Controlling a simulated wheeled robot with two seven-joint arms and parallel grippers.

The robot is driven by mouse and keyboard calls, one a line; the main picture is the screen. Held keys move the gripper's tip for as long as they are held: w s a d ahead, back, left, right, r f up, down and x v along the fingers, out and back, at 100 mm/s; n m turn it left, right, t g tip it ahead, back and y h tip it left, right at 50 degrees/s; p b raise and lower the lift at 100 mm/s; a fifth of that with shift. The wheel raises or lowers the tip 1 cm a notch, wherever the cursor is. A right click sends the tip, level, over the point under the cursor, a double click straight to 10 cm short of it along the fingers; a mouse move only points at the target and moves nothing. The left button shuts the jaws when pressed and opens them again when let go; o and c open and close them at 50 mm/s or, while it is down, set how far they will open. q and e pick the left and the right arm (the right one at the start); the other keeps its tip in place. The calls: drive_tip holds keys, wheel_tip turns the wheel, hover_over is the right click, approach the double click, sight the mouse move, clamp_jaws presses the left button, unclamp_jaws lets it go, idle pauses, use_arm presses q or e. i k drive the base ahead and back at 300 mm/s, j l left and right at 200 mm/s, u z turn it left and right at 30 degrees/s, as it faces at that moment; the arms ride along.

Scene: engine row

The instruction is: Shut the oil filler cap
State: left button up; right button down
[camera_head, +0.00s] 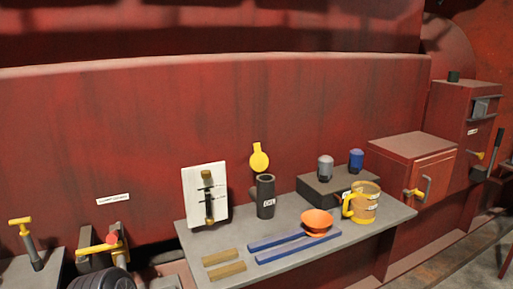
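A black upright filler pipe (265,198) with a small white label stands near the back of the grey table (350,239). A round yellow cap (259,158) with a tab on top stands upright above and behind the pipe's mouth, on its left side. The cap is off the mouth, so the filler is open. Any hinge between them is too small to make out. Neither of my grippers is in view.
A white switch panel (191,195) stands left of the pipe. A dark block (315,189) with grey and blue knobs, an orange funnel (317,217) and a yellow-handled jug (366,208) stand right. Blue and wooden bars lie in front. Red boxes (407,150) stand farther right.

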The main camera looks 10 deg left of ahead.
sight(259, 161)
drive_tip(key=i+l+u, duration=0.1)
drive_tip(key=u, duration=0.35)
drive_tip(key=l+u, duration=0.2)
drive_tip(key=u, duration=0.3)
drive_tip(key=l+u, duration=0.2)
drive_tip(key=u, duration=0.25)
drive_tip(key=l+u, duration=0.2)
drive_tip(key=l, duration=0.35)
drive_tip(key=k+l+u, duration=0.15)
drive_tip(key=l, duration=0.35)
drive_tip(key=l+u, duration=0.2)
drive_tip(key=l, duration=0.35)
